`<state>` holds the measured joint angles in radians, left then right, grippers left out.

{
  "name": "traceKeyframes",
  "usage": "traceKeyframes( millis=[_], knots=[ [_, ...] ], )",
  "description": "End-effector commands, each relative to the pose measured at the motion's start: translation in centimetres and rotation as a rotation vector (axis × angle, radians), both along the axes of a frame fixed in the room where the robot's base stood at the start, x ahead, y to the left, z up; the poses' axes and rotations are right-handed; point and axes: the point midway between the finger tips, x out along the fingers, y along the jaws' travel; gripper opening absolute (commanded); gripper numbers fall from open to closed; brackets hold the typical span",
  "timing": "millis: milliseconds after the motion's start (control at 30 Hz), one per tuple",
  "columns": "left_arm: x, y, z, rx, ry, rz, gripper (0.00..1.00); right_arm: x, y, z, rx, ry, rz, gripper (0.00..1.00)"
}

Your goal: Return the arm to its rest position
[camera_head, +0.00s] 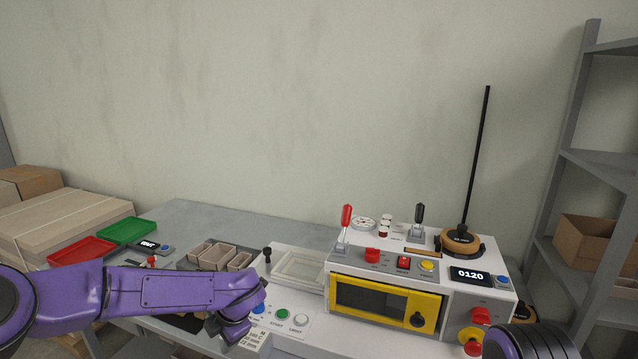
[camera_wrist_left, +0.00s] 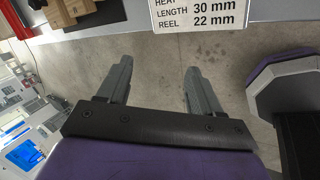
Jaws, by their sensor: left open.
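My left arm, purple, reaches in from the left in the head view, its wrist bent down in front of the bench's front edge. The fingers of my left gripper (camera_wrist_left: 156,66) show in the left wrist view, wide apart with nothing between them. Grey floor lies behind them. In the head view the fingers are mostly hidden by the wrist. A dark rounded part of my right arm shows at the bottom right of the head view; its gripper is out of sight.
A white machine (camera_head: 505,300) with a yellow-framed window (camera_head: 375,300) stands on the grey bench (camera_head: 185,215). A printed card (camera_wrist_left: 195,14) hangs near my left gripper. Red tray (camera_head: 82,250), green tray (camera_head: 126,230) and small boxes (camera_head: 213,256) lie left. A shelf (camera_head: 598,170) stands right.

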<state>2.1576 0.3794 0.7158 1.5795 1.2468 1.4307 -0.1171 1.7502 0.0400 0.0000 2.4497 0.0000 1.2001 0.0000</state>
Motion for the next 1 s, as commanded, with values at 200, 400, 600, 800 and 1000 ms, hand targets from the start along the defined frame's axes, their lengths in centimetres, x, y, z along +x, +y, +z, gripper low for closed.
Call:
traceKeyframes(
  millis=[200, 400, 600, 800, 1000],
  knots=[
    [-4.8, 2.1, -9.4, 0.351, 0.044, -0.465, 0.65, 0.0, 0.0, -0.1, 0.001, 0.001, 0.000, 0.43],
    [-17.7, 3.3, -20.0, 0.514, 0.244, -1.143, 0.65, 0.0, 0.0, -0.3, 0.000, 0.000, 0.000, 0.43],
    [-32.2, 6.0, -24.1, 0.436, 0.495, -1.577, 0.65, 0.0, 0.0, -0.4, 0.001, 0.001, 0.000, 0.43],
    [-37.4, 8.4, -24.9, 0.406, 0.638, -1.649, 0.65, 0.0, 0.0, -0.5, 0.001, 0.001, 0.000, 0.43],
    [-37.6, 8.4, -25.0, 0.402, 0.640, -1.648, 0.65, 0.0, 0.0, -0.5, 0.001, 0.001, 0.000, 0.43]
  ],
)
